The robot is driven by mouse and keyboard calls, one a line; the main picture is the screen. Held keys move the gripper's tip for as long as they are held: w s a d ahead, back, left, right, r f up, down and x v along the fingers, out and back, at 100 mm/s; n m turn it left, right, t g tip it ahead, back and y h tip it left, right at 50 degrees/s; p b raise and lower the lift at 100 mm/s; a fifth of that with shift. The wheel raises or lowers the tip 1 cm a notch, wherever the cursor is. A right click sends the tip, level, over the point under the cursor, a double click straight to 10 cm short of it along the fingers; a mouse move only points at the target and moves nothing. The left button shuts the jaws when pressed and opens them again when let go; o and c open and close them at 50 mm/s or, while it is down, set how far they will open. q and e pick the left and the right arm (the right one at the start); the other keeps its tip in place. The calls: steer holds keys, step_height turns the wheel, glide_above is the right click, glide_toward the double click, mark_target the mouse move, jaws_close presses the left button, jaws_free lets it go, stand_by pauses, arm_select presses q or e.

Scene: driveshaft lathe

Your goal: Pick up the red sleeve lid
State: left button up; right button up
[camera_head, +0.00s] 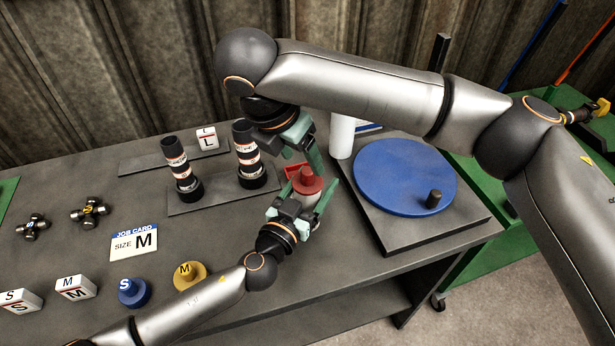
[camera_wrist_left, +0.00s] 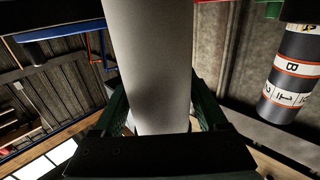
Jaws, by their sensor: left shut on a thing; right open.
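The red sleeve lid (camera_head: 308,184), a round flange with a knob on top, is above the table in the head view. My right gripper (camera_head: 306,155) is open and reaches down from above, just behind the lid. How near its fingers are to the knob is unclear.
Two banded black shafts (camera_head: 180,168) (camera_head: 250,160) stand on a grey plate left of the grippers. A white cylinder (camera_head: 342,137) and a blue disc (camera_head: 400,172) are to the right. Blue (camera_head: 133,292) and yellow (camera_head: 189,276) lids lie front left, near the job card (camera_head: 134,240).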

mark_target(308, 170)
steer(key=x, duration=0.5)
steer(key=shift+w+a, duration=0.1)
steer(key=shift+w, duration=0.15)
steer(key=shift+c, duration=0.3)
jaws_close()
